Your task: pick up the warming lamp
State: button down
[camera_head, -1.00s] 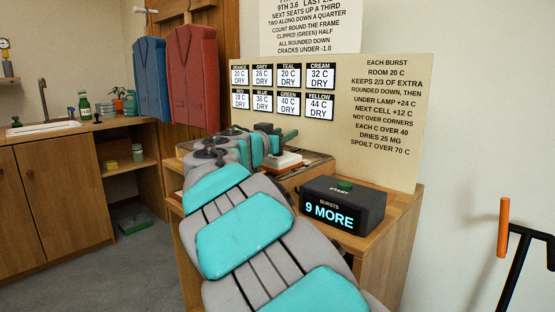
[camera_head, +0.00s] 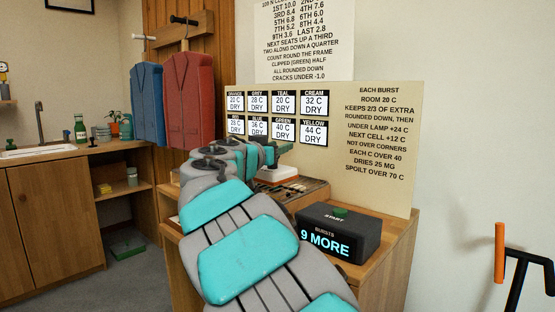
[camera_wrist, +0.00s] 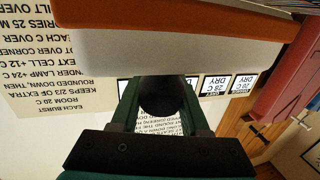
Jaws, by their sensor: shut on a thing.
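The warming lamp (camera_head: 277,175) is a white slab with an orange underside, held over the worktop in the head view. In the wrist view the lamp (camera_wrist: 180,50) fills the upper part of the picture, white with an orange band. My gripper (camera_wrist: 160,92) is shut on the lamp's dark round knob (camera_wrist: 162,97), with one green finger on each side. In the head view my gripper (camera_head: 270,152) is above the lamp, partly hidden by my own arm. The lamp appears raised a little above the dark rack (camera_head: 312,187).
A dark box (camera_head: 340,235) with a green START button and "9 MORE" stands at the right of the wooden cabinet (camera_head: 385,250). A sign board (camera_head: 375,150) rises behind. Blue (camera_head: 148,100) and red (camera_head: 190,105) garments hang at the left. An orange-handled frame (camera_head: 500,252) stands far right.

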notch_tip(320, 180, up, 25)
jog(key=p, duration=1)
jog(key=shift+f, duration=0.2)
